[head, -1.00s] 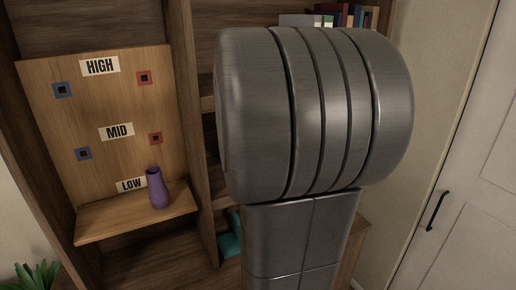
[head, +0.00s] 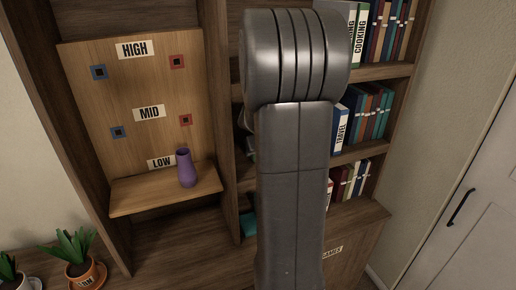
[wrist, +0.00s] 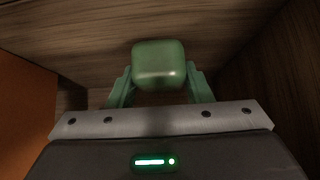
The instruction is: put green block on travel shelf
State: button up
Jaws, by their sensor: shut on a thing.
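In the wrist view my gripper (wrist: 160,88) is shut on a green block (wrist: 158,63), a rounded cube held between the two greenish fingers. Brown wood surfaces lie close around and beyond the block. I cannot tell whether the block touches any of them. In the head view my grey arm stands in front of the bookcase and hides the gripper and the block. The travel shelf shows as the middle shelf, with a white book marked TRAVEL (head: 341,128) just right of my arm. The part of that shelf behind my arm is hidden.
A purple vase (head: 186,169) stands on the LOW ledge of a wooden board (head: 145,100) at left. More books (head: 390,30) fill the cooking shelf above. Potted plants (head: 75,262) are at lower left. A teal thing (head: 248,224) lies low beside my arm. A white door (head: 470,200) is at right.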

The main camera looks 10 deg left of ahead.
jog(key=shift+f+b, duration=0.15)
jog(key=shift+b, duration=0.15)
jog(key=o, duration=1.3)
jog(key=shift+c, duration=0.2)
jog(key=shift+s+r, duration=0.1)
jog(key=shift+r, duration=0.25)
jog(key=b+v, duration=0.1)
jog(key=v, duration=1)
jog(key=shift+s+d+r, duration=0.2)
jog(key=shift+s+d, duration=0.05)
